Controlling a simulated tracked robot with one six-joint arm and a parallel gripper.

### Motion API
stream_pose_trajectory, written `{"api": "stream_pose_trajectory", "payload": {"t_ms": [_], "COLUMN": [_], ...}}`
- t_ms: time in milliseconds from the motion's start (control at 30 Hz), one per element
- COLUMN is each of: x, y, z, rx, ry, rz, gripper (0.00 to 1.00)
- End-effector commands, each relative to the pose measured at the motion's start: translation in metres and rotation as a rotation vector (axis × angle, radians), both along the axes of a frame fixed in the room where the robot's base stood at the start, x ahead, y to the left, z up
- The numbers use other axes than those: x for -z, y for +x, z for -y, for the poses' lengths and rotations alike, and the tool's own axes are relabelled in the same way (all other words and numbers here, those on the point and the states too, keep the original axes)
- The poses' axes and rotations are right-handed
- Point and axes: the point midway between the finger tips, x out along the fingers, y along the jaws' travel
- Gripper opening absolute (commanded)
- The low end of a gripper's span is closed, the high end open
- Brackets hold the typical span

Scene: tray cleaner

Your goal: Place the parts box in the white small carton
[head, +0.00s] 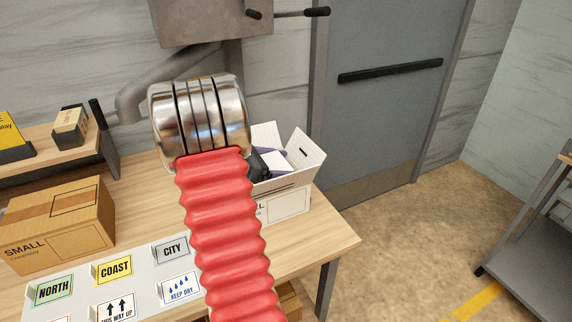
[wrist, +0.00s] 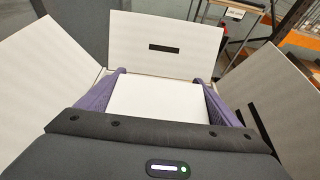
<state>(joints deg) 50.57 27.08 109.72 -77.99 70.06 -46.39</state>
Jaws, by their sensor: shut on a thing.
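The white small carton (head: 282,205) stands on the right end of the wooden bench with its flaps open. The wrist view shows its flaps (wrist: 165,45) spread around my gripper. My gripper (wrist: 160,80) has purple fingers, shut on a white, flat-topped thing, which I take to be the parts box (wrist: 155,103). It is held at the carton's opening, between the flaps. Its underside is hidden, so I cannot tell whether it touches the carton's bottom. In the head view my red arm sleeve covers part of the carton and most of the gripper.
A brown carton (head: 60,225) marked SMALL stands at the bench's left. Several label cards, such as CITY (head: 171,248) and COAST (head: 114,269), lie at the front. A shelf (head: 50,150) holds small boxes at the back left. Open floor (head: 400,245) lies right of the bench.

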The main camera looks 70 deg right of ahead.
Motion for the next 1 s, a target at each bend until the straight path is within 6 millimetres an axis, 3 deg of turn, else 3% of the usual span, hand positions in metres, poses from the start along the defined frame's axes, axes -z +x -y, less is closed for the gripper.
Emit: {"api": "stream_pose_trajectory", "payload": {"t_ms": [600,633,833,1000], "x": [0.012,0.012,0.012,0.012], "y": [0.0,0.0,0.0,0.0], "z": [0.0,0.0,0.0,0.0], "rx": [0.0,0.0,0.0,0.0], "ry": [0.001,0.001,0.002,0.002], "rz": [-0.001,0.0,-0.001,-0.002], "gripper": [0.55,0.86,1.0,1.0]}}
